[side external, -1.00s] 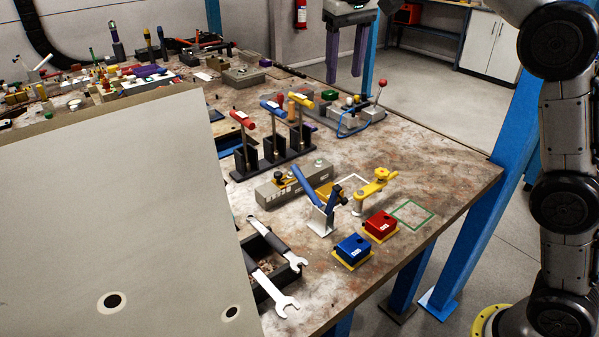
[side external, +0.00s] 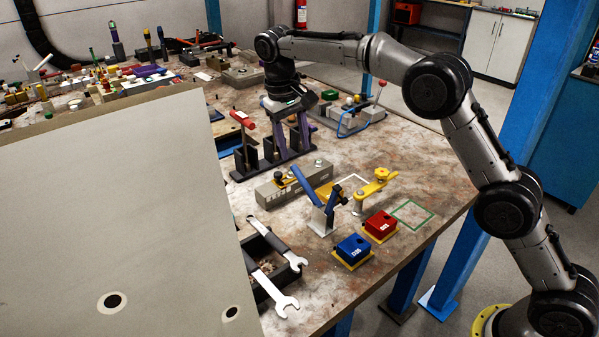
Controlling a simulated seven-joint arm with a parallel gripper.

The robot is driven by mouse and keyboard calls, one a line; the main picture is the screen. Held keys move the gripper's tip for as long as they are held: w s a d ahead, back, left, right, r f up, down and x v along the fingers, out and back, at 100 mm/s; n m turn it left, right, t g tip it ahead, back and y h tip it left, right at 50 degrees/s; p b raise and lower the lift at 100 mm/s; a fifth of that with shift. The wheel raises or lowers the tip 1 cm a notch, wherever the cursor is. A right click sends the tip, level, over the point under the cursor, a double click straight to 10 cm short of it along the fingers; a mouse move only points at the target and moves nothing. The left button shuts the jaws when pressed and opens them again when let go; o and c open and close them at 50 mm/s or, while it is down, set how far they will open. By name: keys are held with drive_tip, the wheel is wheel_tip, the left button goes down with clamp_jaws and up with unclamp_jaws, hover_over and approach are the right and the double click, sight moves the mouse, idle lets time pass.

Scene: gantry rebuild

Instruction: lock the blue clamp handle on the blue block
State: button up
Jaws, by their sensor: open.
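The blue clamp handle (side external: 306,187) stands tilted up to the left on a toggle clamp with a pale metal base (side external: 320,224), near the front of the bench. The blue block (side external: 353,247) sits on a yellow plate just right of and in front of this clamp. My gripper (side external: 292,150) is well behind and to the left of the handle, pointing down over the black rack of T-handled tools. Its purple fingers are apart, and it is not touching the clamp. It hides part of the rack and its tools, so contact there cannot be told.
A red block (side external: 381,225) and a yellow clamp (side external: 375,184) stand right of the blue handle. A grey bar fixture (side external: 290,186) lies behind it. Wrenches (side external: 283,297) rest on a dark tray at front left. A pale panel (side external: 110,210) blocks the left foreground. The green-outlined square (side external: 412,214) is empty.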

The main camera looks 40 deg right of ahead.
sight(300, 174)
drive_tip(key=f, duration=0.3)
drive_tip(key=d+f, duration=0.1)
drive_tip(key=f, duration=0.4)
drive_tip(key=shift+s+d+f, duration=0.1)
drive_tip(key=shift+d+f, duration=0.15)
drive_tip(key=shift+f, duration=0.05)
clamp_jaws()
drive_tip(key=shift+r, duration=0.1)
idle(1.0)
